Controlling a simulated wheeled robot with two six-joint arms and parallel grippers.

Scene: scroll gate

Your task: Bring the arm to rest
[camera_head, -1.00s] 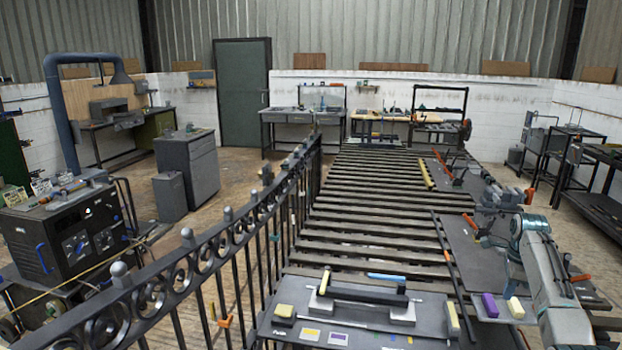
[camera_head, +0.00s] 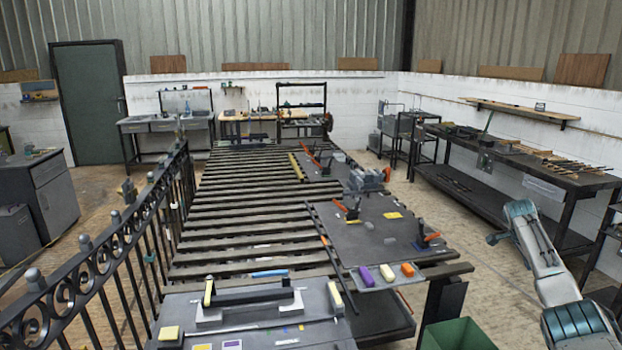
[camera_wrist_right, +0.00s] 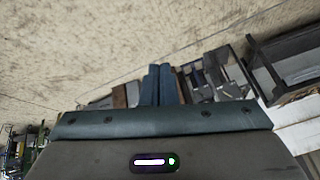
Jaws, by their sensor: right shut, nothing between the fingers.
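My right arm (camera_head: 540,255) comes in from the bottom right corner in the head view, with a pale link and teal joints. It is over the floor, right of the slatted table and apart from it. In the right wrist view my right gripper (camera_wrist_right: 157,70) has its two dark fingers together, with nothing between them. The fingertips lie against a background of distant furniture and pale floor. In the head view the fingers cannot be made out clearly. My left gripper is not in view.
A long slatted table (camera_head: 240,210) carries grey boards (camera_head: 375,228) with clamps and blocks. A dark iron railing (camera_head: 110,240) runs along its left. A green bin (camera_head: 460,335) stands at the bottom. A workbench (camera_head: 515,165) lines the right wall. Floor (camera_head: 470,235) between is open.

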